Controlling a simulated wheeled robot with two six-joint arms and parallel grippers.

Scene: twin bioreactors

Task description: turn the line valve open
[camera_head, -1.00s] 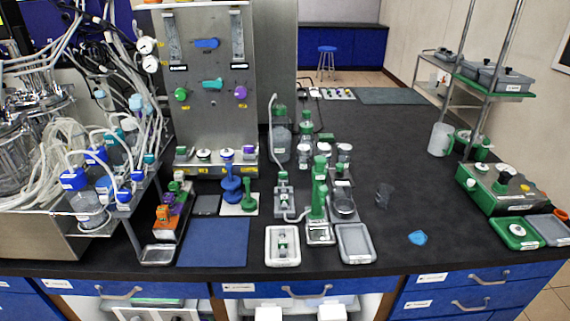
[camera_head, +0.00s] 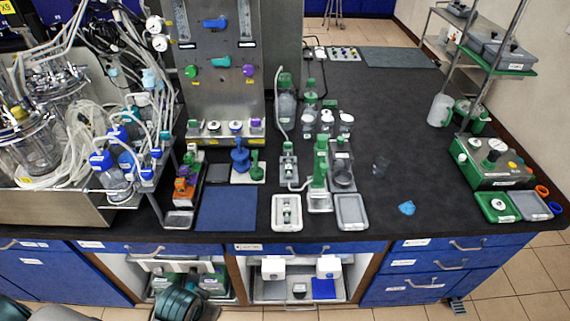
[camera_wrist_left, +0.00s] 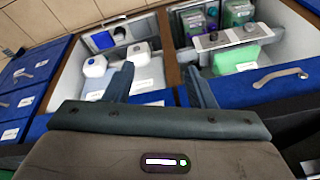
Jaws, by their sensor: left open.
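The steel panel (camera_head: 215,100) at the back left carries a blue lever (camera_head: 216,22), a teal lever (camera_head: 221,62), a green knob (camera_head: 191,71) and a purple knob (camera_head: 249,70). Both levers look about horizontal. A small grey and green fitting (camera_head: 287,211) sits in a white tray (camera_head: 286,226) near the front edge. I cannot tell from labels which part is the line valve. My left gripper (camera_wrist_left: 160,82) is open and empty in the left wrist view, facing the cabinets below the counter, away from the panel. My right gripper is not in view.
Glass vessels and tangled tubing crowd the left around a steel rack (camera_head: 50,207). A blue mat (camera_head: 227,210), an empty grey tray (camera_head: 351,212) and bottles stand mid-counter. A green box (camera_head: 492,160) is at the right. The black counter (camera_head: 400,110) is largely clear right of centre.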

